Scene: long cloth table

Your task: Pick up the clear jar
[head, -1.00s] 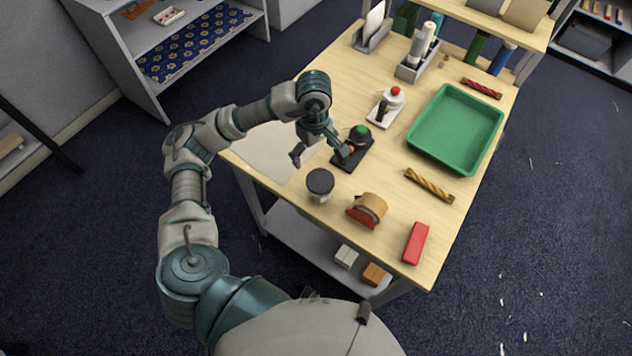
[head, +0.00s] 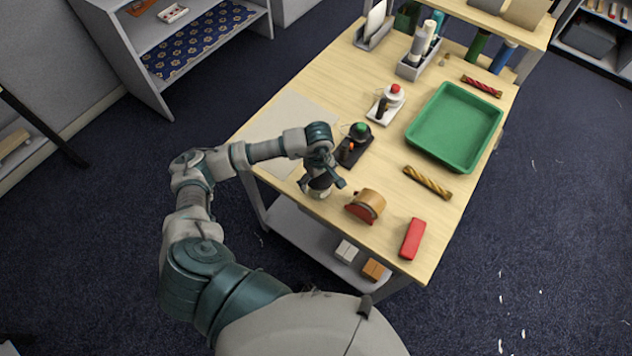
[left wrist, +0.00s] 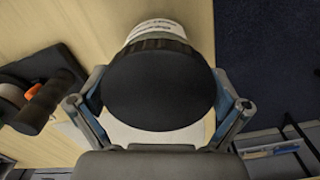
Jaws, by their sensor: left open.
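The clear jar (head: 319,193) has a black lid and stands near the table's front left edge in the head view, partly hidden by my left gripper (head: 323,182). In the left wrist view the round black lid (left wrist: 157,85) fills the middle, with a strip of white label with print (left wrist: 157,28) beyond it. My left gripper is open, with one finger on either side of the lid. I cannot tell whether the fingers touch the jar. My right gripper is not in view.
Close by are a black stand with a green knob (head: 361,131) and a brown and red tape dispenser (head: 367,205). A red block (head: 412,239), a yellow twisted bar (head: 427,181) and a green tray (head: 487,145) are further right. A pale sheet (head: 290,120) lies behind the jar.

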